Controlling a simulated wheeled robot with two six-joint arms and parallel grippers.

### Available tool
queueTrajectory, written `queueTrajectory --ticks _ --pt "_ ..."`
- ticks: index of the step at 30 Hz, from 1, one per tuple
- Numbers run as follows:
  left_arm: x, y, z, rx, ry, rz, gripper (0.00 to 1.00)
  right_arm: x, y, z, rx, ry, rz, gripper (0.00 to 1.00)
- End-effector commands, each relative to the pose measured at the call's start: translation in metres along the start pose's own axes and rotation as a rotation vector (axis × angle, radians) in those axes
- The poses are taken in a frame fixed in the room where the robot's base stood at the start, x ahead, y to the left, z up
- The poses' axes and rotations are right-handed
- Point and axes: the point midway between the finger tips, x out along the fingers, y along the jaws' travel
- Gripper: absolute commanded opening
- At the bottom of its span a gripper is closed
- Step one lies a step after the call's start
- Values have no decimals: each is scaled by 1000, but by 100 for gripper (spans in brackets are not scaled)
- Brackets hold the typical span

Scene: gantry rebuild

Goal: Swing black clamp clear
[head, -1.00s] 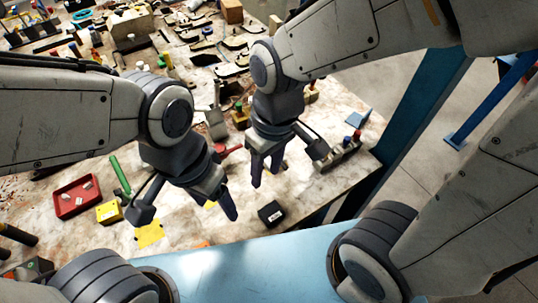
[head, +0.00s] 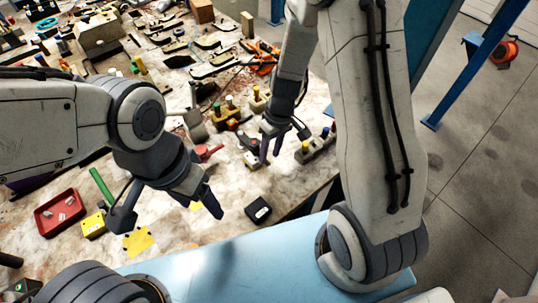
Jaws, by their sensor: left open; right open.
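I cannot tell for sure which part is the black clamp. A small fixture (head: 250,159) with a pale base, a red part and dark parts stands on the worktable, just left of my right fingers. My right gripper (head: 269,158) is open and points down beside this fixture; I cannot tell whether it touches. A red-handled part (head: 207,152) lies further left. My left gripper (head: 212,206) is open and empty over the near part of the table. It is well apart from the fixture.
A small black box (head: 258,210) lies near the front edge. A block with coloured pegs (head: 315,146) stands right of my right gripper. A red tray (head: 60,211), a yellow block (head: 93,225) and a green bar (head: 102,186) lie at left. The back is cluttered.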

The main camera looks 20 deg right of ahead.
Motion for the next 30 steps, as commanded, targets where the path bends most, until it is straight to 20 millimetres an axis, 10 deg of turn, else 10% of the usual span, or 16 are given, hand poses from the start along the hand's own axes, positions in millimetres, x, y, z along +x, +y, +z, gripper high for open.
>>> queueTrajectory --ticks 14,19,30 --pt "1 0 0 0 0 0 70 20 0 0 -1 1 1 47" --pt "1 0 0 0 0 0 70 20 0 0 0 1 1 0" --pt "1 0 0 0 0 0 70 20 0 0 0 1 1 0"
